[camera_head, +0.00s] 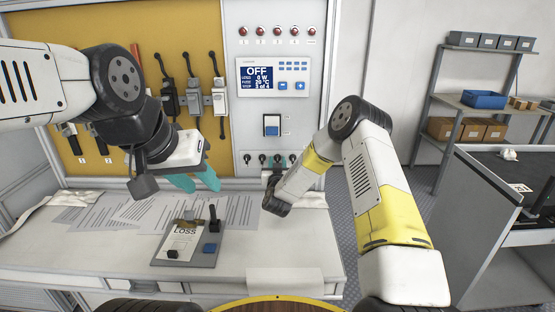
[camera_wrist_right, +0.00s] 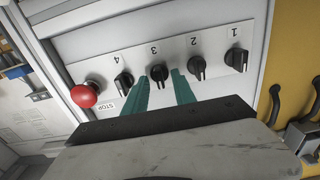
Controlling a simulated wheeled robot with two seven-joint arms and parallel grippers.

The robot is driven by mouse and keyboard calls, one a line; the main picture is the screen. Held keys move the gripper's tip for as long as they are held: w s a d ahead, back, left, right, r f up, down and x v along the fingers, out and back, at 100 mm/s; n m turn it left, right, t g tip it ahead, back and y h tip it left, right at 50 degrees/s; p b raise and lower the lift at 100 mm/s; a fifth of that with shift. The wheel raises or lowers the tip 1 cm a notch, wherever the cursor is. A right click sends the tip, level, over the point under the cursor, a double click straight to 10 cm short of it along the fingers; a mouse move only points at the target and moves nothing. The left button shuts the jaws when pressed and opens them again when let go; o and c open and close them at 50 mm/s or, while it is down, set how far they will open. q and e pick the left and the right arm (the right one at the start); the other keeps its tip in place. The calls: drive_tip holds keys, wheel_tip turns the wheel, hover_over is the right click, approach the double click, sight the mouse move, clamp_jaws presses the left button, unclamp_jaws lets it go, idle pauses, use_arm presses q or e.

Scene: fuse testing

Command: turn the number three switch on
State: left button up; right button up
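In the right wrist view, the number three switch (camera_wrist_right: 157,73) is a black rotary knob under the label 3 on a pale panel. The teal fingers of my right gripper (camera_wrist_right: 160,80) stand apart on either side of it, with a small gap visible; contact cannot be told. In the head view my right gripper (camera_head: 279,167) is at the knob row low on the panel, partly hidden by its own arm. My left gripper (camera_head: 196,180) hangs above the papers, its teal fingers apart and empty.
Knobs 4 (camera_wrist_right: 123,83), 2 (camera_wrist_right: 197,68) and 1 (camera_wrist_right: 237,60) and a red stop button (camera_wrist_right: 85,95) flank it. The display (camera_head: 272,76) reads OFF.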

drive_tip(key=shift+w, duration=0.35)
clamp_jaws()
drive_tip(key=shift+m, duration=0.3)
drive_tip(key=m, duration=0.5)
drive_tip(key=shift+d, duration=0.1)
drive_tip(key=m, duration=0.6)
drive_tip(key=shift+f, duration=0.1)
drive_tip(key=shift+m, duration=0.3)
